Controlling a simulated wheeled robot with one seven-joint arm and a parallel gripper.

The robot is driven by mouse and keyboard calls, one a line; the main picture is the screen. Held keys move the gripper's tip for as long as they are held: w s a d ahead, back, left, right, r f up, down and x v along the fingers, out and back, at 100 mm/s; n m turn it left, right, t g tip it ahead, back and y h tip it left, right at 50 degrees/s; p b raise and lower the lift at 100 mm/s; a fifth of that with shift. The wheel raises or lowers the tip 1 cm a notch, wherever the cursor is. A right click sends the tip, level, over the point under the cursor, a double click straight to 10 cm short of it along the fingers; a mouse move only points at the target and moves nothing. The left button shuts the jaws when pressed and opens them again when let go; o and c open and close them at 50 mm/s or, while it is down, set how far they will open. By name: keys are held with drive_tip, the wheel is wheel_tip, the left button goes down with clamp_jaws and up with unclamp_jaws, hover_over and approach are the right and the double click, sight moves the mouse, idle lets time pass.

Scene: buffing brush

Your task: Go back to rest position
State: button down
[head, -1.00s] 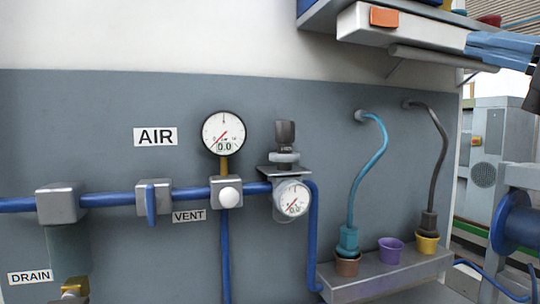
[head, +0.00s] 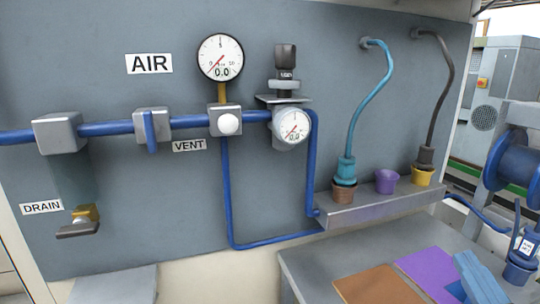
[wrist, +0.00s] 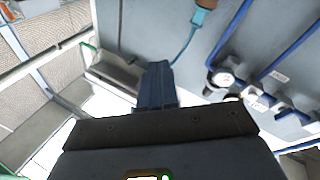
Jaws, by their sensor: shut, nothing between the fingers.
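My gripper (wrist: 157,72) shows in the wrist view as dark blue fingers pressed together, with nothing between them. In the head view its light blue fingers (head: 474,280) show at the bottom right, in front of the bench; the rest of the arm is out of frame. The fingers hold no object.
The grey wall panel (head: 280,200) carries blue pipes, a round gauge (head: 220,58) and valves. Blue (head: 370,95) and dark (head: 441,100) hoses end at cups on a ledge (head: 375,207). Brown (head: 378,287) and purple (head: 428,268) mats lie on the bench (head: 310,262). A blue reel (head: 512,160) stands right.

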drive_tip(key=s+a+f+m+g, duration=0.3)
drive_tip(key=s+f, duration=0.9)
drive_tip(key=s, duration=0.1)
drive_tip(key=s+f+m+g+y, duration=0.1)
drive_tip(key=s+f+g, duration=0.1)
drive_tip(key=s, duration=1.4)
drive_tip(key=shift+s+f+g, duration=0.2)
drive_tip(key=shift+f+g, duration=0.1)
drive_tip(key=shift+f, duration=0.45)
